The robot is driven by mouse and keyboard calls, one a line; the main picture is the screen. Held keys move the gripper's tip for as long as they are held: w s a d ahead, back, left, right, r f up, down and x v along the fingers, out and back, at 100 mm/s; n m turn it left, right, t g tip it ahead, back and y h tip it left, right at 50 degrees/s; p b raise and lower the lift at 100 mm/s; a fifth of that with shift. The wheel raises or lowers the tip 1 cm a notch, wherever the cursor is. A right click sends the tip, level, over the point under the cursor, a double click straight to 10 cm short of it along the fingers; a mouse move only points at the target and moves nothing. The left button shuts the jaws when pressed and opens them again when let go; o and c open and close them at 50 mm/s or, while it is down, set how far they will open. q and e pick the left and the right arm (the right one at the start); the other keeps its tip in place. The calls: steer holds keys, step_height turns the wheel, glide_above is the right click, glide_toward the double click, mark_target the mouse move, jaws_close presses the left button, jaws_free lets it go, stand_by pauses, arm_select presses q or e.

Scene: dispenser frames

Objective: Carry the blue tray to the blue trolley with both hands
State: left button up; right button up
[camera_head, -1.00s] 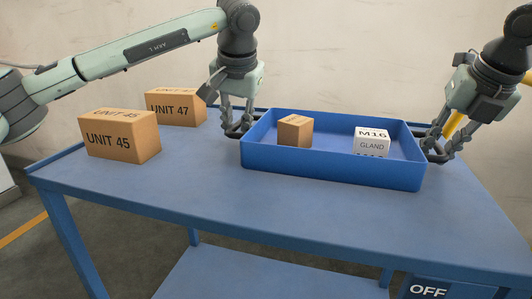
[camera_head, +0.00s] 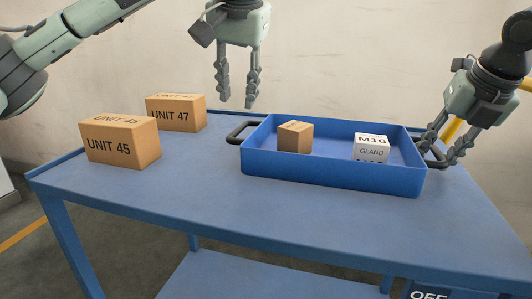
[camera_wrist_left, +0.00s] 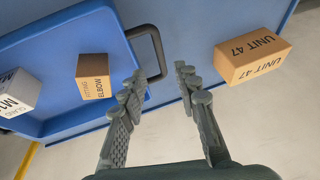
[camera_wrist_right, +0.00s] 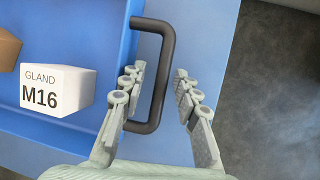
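The blue tray (camera_head: 330,171) rests on the blue trolley's top (camera_head: 230,205), with a brown box (camera_head: 295,137) and a white M16 gland box (camera_head: 371,148) inside. My left gripper (camera_head: 238,104) is open and empty, above the tray's left handle (camera_head: 240,131) and apart from it. The left wrist view shows that handle (camera_wrist_left: 158,50) beyond the open fingers (camera_wrist_left: 158,78). My right gripper (camera_head: 442,155) is at the tray's right handle. In the right wrist view its fingers (camera_wrist_right: 157,80) are apart, with the handle's dark bar (camera_wrist_right: 160,95) between them.
Two cartons, UNIT 45 (camera_head: 120,142) and UNIT 47 (camera_head: 177,113), stand on the trolley top left of the tray. The top in front of the tray is clear. A pale wall (camera_head: 330,50) stands behind.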

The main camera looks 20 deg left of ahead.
steer(key=v, duration=1.2)
